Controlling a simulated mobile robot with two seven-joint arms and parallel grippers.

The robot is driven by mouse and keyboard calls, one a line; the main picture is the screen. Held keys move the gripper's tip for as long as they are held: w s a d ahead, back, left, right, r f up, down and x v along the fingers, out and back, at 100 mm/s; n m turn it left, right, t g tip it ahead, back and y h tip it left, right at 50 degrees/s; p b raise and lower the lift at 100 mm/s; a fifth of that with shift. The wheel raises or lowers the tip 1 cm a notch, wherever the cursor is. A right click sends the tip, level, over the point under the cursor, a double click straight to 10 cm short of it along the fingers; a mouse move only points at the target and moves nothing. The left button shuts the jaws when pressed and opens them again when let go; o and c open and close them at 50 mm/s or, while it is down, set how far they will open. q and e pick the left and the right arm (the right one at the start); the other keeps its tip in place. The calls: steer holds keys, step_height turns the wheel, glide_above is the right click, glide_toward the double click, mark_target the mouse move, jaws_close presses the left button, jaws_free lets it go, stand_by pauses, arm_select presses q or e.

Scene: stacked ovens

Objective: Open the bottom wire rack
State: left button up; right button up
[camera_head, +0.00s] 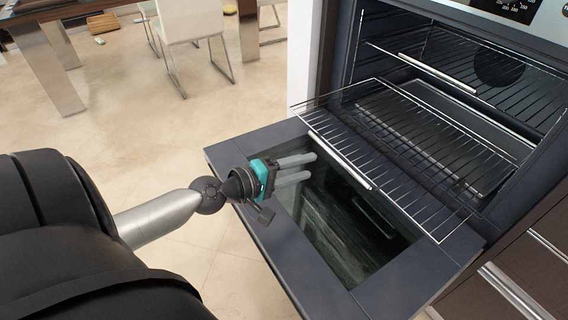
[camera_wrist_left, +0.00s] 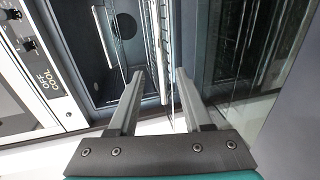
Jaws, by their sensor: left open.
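The bottom wire rack (camera_head: 341,161) is slid partway out of the oven, above the open door, with a pale bar along its front. In the left wrist view, the rack (camera_wrist_left: 154,45) shows nearly edge-on beyond the fingertips. My left gripper (camera_head: 310,167) is open and empty, its fingers pointing at the rack's left front part. In the left wrist view, its fingertips (camera_wrist_left: 160,74) lie either side of the line of the rack. Whether they touch it cannot be told. My right gripper is not in view.
The oven door (camera_head: 385,288) is folded down flat beneath the rack and my gripper. An upper wire rack (camera_head: 437,73) sits inside the oven. Dark drawers (camera_head: 540,260) stand at the lower right. A white chair (camera_head: 190,20) and table are far off at the left; the floor between is clear.

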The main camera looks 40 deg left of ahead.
arm_select(q)
steer(key=shift+b+v, duration=0.7)
steer(key=shift+v, duration=1.6)
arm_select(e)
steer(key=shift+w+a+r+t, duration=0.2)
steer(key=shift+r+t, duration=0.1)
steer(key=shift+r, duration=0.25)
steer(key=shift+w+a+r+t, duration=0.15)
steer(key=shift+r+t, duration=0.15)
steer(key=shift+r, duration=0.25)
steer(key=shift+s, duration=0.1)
